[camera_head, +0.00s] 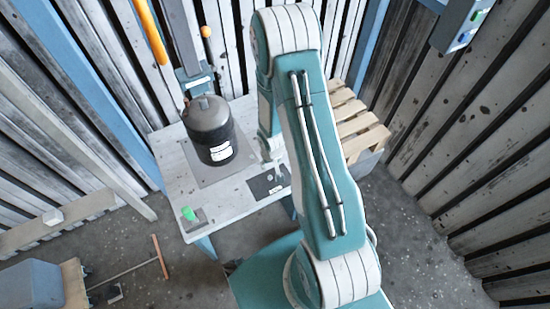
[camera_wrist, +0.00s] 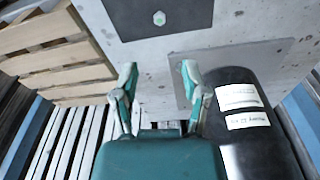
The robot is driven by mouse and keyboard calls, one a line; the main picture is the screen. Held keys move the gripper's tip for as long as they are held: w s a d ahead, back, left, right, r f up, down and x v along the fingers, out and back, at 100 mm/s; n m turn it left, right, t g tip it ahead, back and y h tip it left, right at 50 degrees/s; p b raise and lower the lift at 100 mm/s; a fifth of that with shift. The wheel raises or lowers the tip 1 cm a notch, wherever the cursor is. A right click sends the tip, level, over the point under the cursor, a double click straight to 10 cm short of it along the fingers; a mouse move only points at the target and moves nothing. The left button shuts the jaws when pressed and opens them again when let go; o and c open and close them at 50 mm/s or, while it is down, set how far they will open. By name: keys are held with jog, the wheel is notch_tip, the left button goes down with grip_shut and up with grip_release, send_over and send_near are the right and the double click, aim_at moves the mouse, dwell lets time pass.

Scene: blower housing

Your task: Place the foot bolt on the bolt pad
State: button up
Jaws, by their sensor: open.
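A small pale hexagonal piece, which looks like the foot bolt (camera_wrist: 158,18), lies on a dark rectangular pad (camera_wrist: 185,14) at the top of the wrist view. The dark pad also shows in the head view (camera_head: 260,187), on the right part of the table. I cannot tell from these frames whether this is the bolt pad. My gripper (camera_wrist: 158,73) is open, with nothing between its fingers. The bolt is apart from the fingertips in the wrist view. In the head view my gripper (camera_head: 272,165) is over the table beside the dark pad, partly hidden by my arm.
A dark cylindrical housing (camera_head: 210,130) stands on a grey plate (camera_head: 235,166) on the table (camera_head: 225,203). A green item (camera_head: 188,213) sits at the table's front left corner. Wooden pallets (camera_head: 352,125) stand to the right. The table's front middle is clear.

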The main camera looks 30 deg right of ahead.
notch_tip(320, 180, up, 25)
jog(key=a+t+h, duration=0.1)
jog(key=a+t, duration=0.1)
jog(key=s+a+r+t, duration=0.1)
jog(key=s+a+r, duration=0.1)
jog(key=s+r, duration=0.6)
jog(key=s+a+r+n+t+y, duration=0.1)
jog(key=s+a+r, duration=0.2)
jog(key=s+r, duration=0.5)
jog(key=shift+s+r, duration=0.15)
jog(key=shift+r, duration=0.7)
jog(key=shift+o, duration=0.3)
